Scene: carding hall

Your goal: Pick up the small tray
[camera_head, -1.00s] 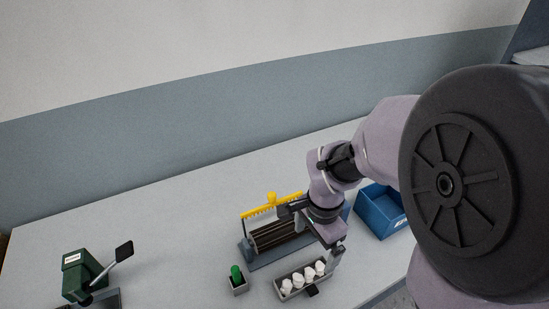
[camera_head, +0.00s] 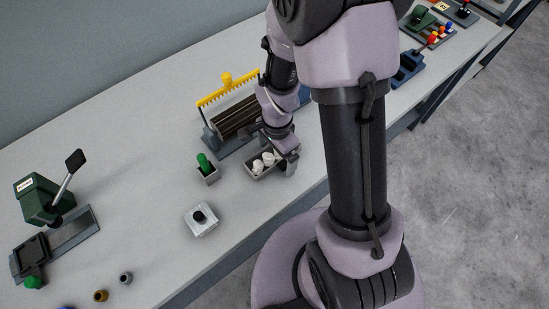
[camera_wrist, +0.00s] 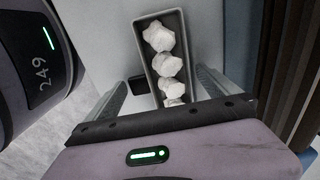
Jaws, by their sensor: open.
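The small tray (camera_head: 263,176) is a grey, narrow open box on the bench, holding several white fibre tufts. In the wrist view the tray (camera_wrist: 149,68) runs away from my gripper, with a dark tab at its left side. My gripper (camera_wrist: 163,80) is open, one finger on each side of the tray's near end, with visible gaps between fingers and walls. In the head view my gripper (camera_head: 284,158) is at the tray's right end and hides part of it.
A carding device with a yellow comb (camera_head: 227,90) stands close behind the tray. A small holder with a green knob (camera_head: 207,172) is just left. A green lever press (camera_head: 42,200) stands far left.

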